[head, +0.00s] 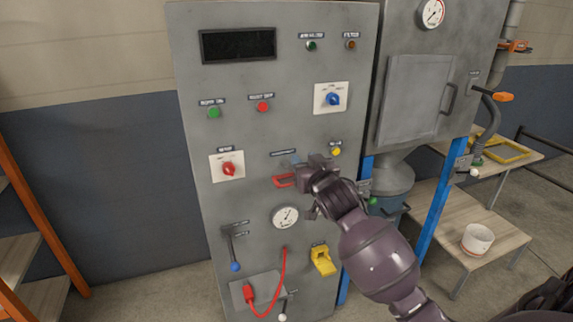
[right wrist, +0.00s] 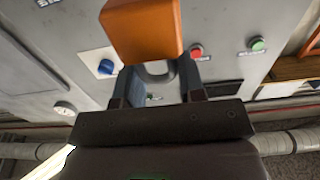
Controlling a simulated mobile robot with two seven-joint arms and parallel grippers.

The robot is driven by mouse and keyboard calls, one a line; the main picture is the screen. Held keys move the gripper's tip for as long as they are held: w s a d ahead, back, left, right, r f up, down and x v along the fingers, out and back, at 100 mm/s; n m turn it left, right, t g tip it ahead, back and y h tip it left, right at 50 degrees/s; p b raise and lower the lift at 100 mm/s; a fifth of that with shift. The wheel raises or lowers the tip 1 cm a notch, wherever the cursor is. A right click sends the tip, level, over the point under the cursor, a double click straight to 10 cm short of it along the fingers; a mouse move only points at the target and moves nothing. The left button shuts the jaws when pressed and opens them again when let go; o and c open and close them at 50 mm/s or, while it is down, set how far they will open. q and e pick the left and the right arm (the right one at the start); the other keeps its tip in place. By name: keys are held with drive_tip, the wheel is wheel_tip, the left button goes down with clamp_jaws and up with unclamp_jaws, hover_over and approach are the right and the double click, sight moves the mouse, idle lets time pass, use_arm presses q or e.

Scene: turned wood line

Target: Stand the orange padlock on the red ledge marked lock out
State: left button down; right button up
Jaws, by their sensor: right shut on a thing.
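The orange padlock (right wrist: 145,30) fills the top middle of the right wrist view, with its grey shackle (right wrist: 158,72) toward my fingers. My right gripper (right wrist: 159,86) is shut on the padlock. In the head view the right gripper (head: 291,164) is close to the grey panel, at the small red ledge (head: 285,182). The padlock cannot be made out there. The label above the ledge is too small to read. I cannot tell whether the padlock touches the ledge. My left gripper is in neither view.
The grey cabinet (head: 200,130) carries a red rotary switch (head: 229,169), a blue one (head: 333,99), a gauge (head: 285,217) and a yellow lamp (head: 336,152) near the ledge. A red cable (head: 282,275) and yellow cover (head: 323,261) are below. A bench with a white tub (head: 477,239) is right.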

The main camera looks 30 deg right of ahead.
hover_over(283, 158)
drive_tip(key=d+v, duration=0.1)
drive_tip(key=v, duration=0.3)
drive_tip(key=shift+s+a, duration=0.15)
drive_tip(key=shift+a, duration=0.35)
drive_tip(key=shift+w+f, duration=0.4)
drive_tip(key=shift+f, duration=0.35)
wheel_tip(283, 158, down, 4)
drive_tip(key=shift+f, duration=0.25)
drive_tip(key=shift+w+d+f, duration=0.1)
drive_tip(key=shift+w+f, duration=0.05)
drive_tip(key=shift+f, duration=0.35)
drive_tip(key=shift+f, duration=0.1)
drive_tip(key=shift+f, duration=0.1)
drive_tip(key=o, duration=0.9)
drive_tip(key=shift+o, duration=0.3)
